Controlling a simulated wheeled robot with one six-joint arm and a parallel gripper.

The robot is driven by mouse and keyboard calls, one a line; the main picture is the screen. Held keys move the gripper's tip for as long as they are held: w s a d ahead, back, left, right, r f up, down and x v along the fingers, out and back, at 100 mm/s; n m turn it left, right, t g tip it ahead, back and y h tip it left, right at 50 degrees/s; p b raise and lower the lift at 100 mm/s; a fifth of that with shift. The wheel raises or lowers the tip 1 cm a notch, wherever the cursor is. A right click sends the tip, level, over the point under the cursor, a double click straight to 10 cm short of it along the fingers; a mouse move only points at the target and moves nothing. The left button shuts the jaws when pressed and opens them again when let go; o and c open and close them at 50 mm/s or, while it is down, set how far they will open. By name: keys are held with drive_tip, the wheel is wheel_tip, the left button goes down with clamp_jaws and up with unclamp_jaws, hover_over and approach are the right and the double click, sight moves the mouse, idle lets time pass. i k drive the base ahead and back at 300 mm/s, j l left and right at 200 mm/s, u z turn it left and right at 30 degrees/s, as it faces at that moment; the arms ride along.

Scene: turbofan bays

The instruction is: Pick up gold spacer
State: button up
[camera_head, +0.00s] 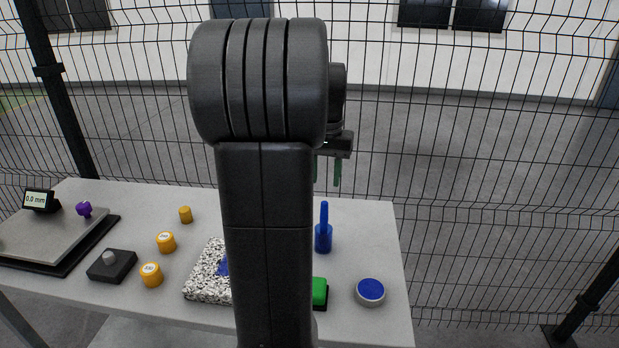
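A plain gold cylinder (185,214), which looks like the gold spacer, stands on the left part of the table. Two larger orange-gold cylinders with pale labelled tops stand nearer the camera: one (166,242) in the middle and one (151,274) in front. My gripper (327,172) hangs pointing down above the table's back right, to the right of the gold pieces and well away from them. Its two green fingers are apart with nothing visible between them. My arm partly hides the left finger and the table's centre.
On the table (365,225) are a speckled block (204,284), a blue bottle-like tool (323,236), a green block (320,292), a blue-topped round tin (370,291), a dark box with a grey knob (112,265) and a gauge plate (50,236) with a purple piece (84,209). Wire fence (480,150) stands behind.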

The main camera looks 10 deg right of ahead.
sight(184, 214)
drive_tip(key=i+j+u, duration=0.15)
drive_tip(key=j, duration=0.2)
drive_tip(key=j+u, duration=0.2)
drive_tip(key=j, duration=0.15)
drive_tip(key=i+j+u, duration=0.15)
drive_tip(key=j, duration=0.2)
drive_tip(key=i+j+u, duration=0.2)
drive_tip(key=k+j, duration=0.05)
drive_tip(key=j, duration=0.05)
